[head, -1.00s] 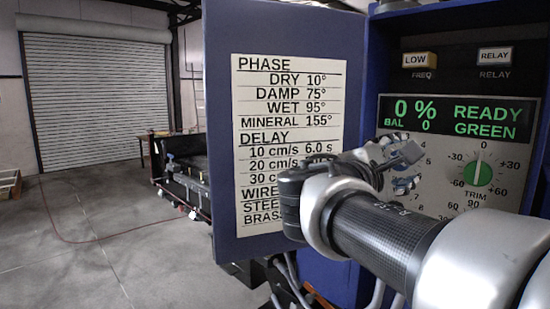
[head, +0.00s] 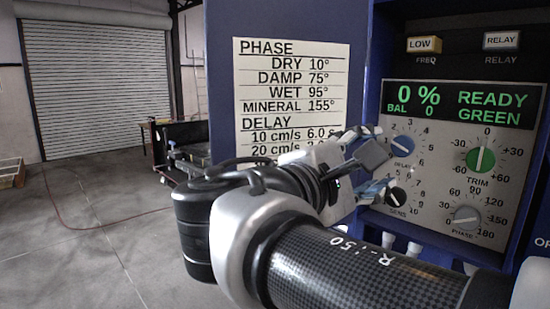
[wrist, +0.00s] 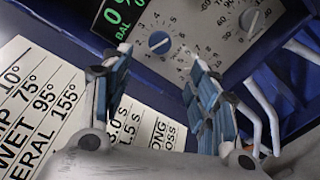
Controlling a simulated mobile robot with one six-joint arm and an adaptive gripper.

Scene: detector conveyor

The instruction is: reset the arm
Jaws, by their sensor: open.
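My gripper (head: 367,162) is in front of the left part of the control panel in the head view. Its two blue-padded fingers stand apart with nothing between them. In the wrist view the open fingers (wrist: 155,80) frame a gap, with the panel and a blue knob (wrist: 159,42) beyond. In the head view the blue DELAY knob (head: 402,146) and black SENS knob (head: 397,197) are just right of the fingers; I cannot tell the exact gap. My forearm covers the lower middle of the view.
The panel has a green TRIM knob (head: 480,159), a grey PHASE knob (head: 467,217) and a display (head: 460,108) reading 0 % READY GREEN. A blue door with a settings chart (head: 290,75) stands open at left. Open floor (head: 90,220) lies further left.

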